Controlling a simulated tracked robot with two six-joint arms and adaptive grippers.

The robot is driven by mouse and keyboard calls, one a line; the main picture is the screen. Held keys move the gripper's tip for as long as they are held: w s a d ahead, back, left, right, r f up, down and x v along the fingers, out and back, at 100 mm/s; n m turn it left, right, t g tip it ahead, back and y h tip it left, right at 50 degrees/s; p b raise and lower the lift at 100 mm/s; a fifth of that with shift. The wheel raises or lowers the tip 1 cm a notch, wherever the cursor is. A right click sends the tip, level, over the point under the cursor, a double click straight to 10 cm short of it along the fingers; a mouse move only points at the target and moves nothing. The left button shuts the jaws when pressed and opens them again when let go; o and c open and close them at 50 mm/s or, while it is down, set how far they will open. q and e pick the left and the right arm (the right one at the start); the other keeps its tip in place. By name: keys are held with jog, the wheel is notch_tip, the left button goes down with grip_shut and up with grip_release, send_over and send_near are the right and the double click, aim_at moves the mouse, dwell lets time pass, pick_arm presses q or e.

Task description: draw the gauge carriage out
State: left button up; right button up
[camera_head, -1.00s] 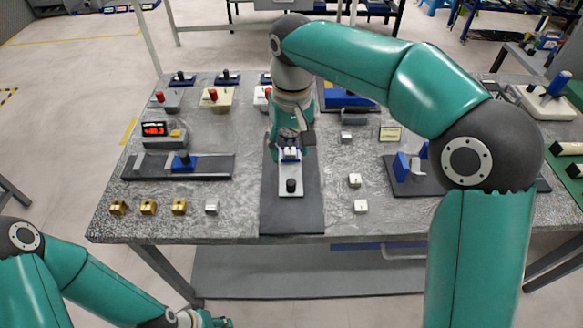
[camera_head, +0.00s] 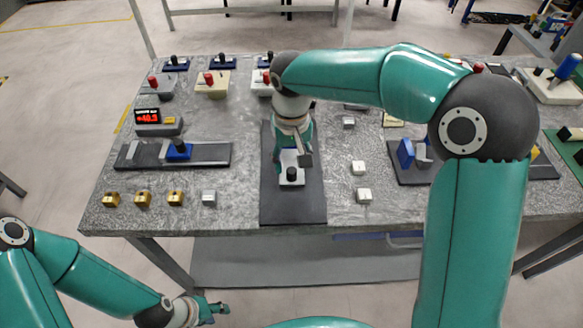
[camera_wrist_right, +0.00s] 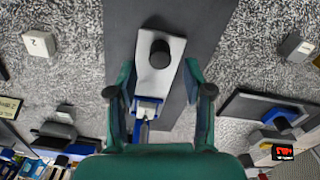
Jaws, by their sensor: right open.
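A white plate with a black knob (camera_head: 291,174) lies on a dark base strip (camera_head: 293,208) in the middle of the table. In the right wrist view the plate (camera_wrist_right: 155,75) has a blue piece at its lower end. My right gripper (camera_head: 297,158) is over the plate; in the wrist view its open fingers (camera_wrist_right: 158,95) stand on either side, with the knob beyond the tips. A blue carriage (camera_head: 178,152) with a black knob sits on a dark rail (camera_head: 215,154) at left, beside a red-digit readout (camera_head: 147,116). My left gripper (camera_head: 213,309) hangs low, off the table front; its jaws are unclear.
Several brass blocks (camera_head: 142,199) and a grey block (camera_head: 209,197) stand along the front left. White blocks (camera_head: 363,195) stand right of the strip. A blue-and-grey fixture (camera_head: 406,153) is further right. Boxes with red knobs (camera_head: 212,84) line the back left.

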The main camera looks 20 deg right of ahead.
aim_at(291, 169)
jog(key=shift+f, duration=1.7)
grip_shut()
